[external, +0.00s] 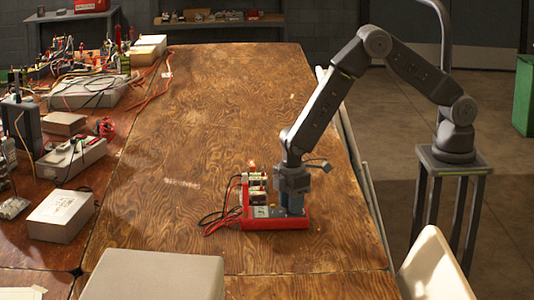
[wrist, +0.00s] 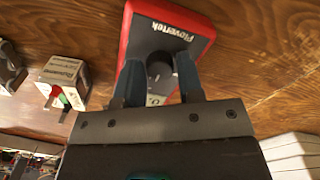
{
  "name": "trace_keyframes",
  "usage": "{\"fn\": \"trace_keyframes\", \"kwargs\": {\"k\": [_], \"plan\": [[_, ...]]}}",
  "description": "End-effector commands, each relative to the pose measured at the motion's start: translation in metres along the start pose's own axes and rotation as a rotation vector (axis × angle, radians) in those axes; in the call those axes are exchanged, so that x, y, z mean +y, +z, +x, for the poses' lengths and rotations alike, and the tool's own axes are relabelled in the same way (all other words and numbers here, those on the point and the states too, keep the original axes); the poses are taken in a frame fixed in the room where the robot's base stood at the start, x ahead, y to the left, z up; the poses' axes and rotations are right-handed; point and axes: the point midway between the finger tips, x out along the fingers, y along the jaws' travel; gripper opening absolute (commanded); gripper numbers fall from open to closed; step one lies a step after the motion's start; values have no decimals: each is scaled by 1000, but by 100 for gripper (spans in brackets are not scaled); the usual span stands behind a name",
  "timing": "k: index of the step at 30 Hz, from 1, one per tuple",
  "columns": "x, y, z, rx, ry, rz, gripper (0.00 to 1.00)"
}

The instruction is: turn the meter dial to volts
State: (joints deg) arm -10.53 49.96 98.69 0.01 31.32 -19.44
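The meter has a red case and a dark face marked "PloverTek" (wrist: 172,38) in the wrist view. Its round black dial (wrist: 160,76) sits between the two blue-grey fingers of my gripper (wrist: 159,73). The fingers stand one on each side of the dial; I cannot tell whether they touch it. The dial's pointer and most scale markings are hidden or too small to read. In the external view my gripper (external: 292,202) points down over the red meter (external: 272,223), which lies on the wooden table.
Small boxed batteries or terminals (external: 254,185) with black and red leads stand beside the meter; a white box (wrist: 62,78) shows in the wrist view. A grey box (external: 155,276) sits at the front. Boxes and cables crowd the left table. The middle tabletop (external: 220,110) is clear.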

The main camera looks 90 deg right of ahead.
Motion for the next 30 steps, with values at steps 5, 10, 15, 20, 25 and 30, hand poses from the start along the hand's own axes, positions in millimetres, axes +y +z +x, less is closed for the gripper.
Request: {"fn": "trace_keyframes", "kwargs": {"k": [5, 10, 15, 20, 25, 30], "plan": [[0, 0, 0, 0, 0, -1, 52], [0, 0, 0, 0, 0, -1, 53], [0, -1, -6, 2, 1, -1, 53], [0, -1, -30, 5, 2, -1, 53], [0, -1, -69, 4, 2, -1, 53], [0, -1, -105, 4, 2, -1, 53]]}}
